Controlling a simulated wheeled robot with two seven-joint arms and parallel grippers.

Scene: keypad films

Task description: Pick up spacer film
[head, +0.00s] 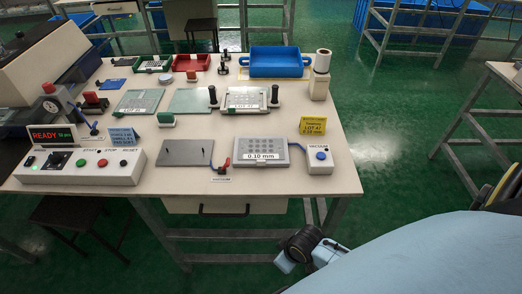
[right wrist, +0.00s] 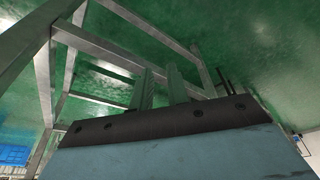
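Several flat sheets lie on the workbench (head: 330,175) in the head view. A grey dotted sheet (head: 270,147) with a 0.10 mm label sits on a frame at the front, beside the vacuum box. Another dotted sheet (head: 246,98), with a LOT A7 label, lies behind it between two black knobs. A plain pale green sheet (head: 190,101) and a labelled one (head: 138,102) lie to the left. I cannot tell for certain which is the spacer film. My right gripper (right wrist: 161,88) is open and empty in the right wrist view, away from the bench top. My left gripper is not in view.
The vacuum box (head: 319,157) and a yellow sign (head: 313,125) stand at the front right. A control box (head: 80,167) is at left, a grey plate (head: 186,153) with pins at middle.

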